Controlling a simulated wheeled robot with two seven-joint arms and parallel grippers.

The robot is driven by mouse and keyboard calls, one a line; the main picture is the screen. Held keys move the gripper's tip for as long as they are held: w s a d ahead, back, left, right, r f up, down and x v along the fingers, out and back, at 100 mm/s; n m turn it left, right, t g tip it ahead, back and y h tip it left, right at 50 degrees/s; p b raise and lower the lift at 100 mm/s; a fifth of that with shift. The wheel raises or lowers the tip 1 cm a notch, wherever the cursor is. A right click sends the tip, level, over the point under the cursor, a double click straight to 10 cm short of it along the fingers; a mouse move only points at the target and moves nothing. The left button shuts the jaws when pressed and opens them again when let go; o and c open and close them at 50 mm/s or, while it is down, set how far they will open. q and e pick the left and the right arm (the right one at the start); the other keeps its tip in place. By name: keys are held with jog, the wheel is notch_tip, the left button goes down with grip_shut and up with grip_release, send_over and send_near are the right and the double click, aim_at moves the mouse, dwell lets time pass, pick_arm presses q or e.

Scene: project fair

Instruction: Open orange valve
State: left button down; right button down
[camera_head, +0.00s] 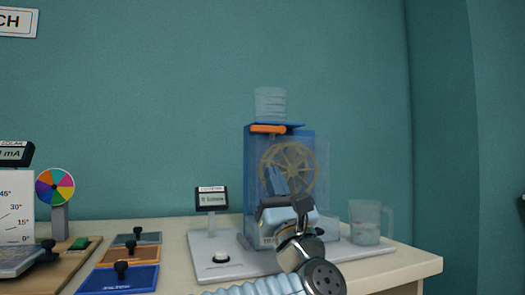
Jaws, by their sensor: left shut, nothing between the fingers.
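The orange valve (268,128) is a short horizontal bar at the top front of a blue water-wheel stand (252,165), just below a clear container (270,104). My left gripper (277,180) is in front of the lower part of the stand, below the valve and apart from it. Its fingers are shut and empty. The gripper and its wrist hide the lower front of the stand and part of the wheel (290,160). My right gripper is not in view.
A clear measuring jug (364,222) stands right of the stand, near the table's right end. A small display (211,198) and a white knob (221,257) are to the left. Farther left are several coloured plates with black knobs and a colour wheel (55,187).

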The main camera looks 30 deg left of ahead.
aim_at(268, 129)
pick_arm(q)
jog(key=p+x, duration=0.3)
jog(key=x, duration=0.7)
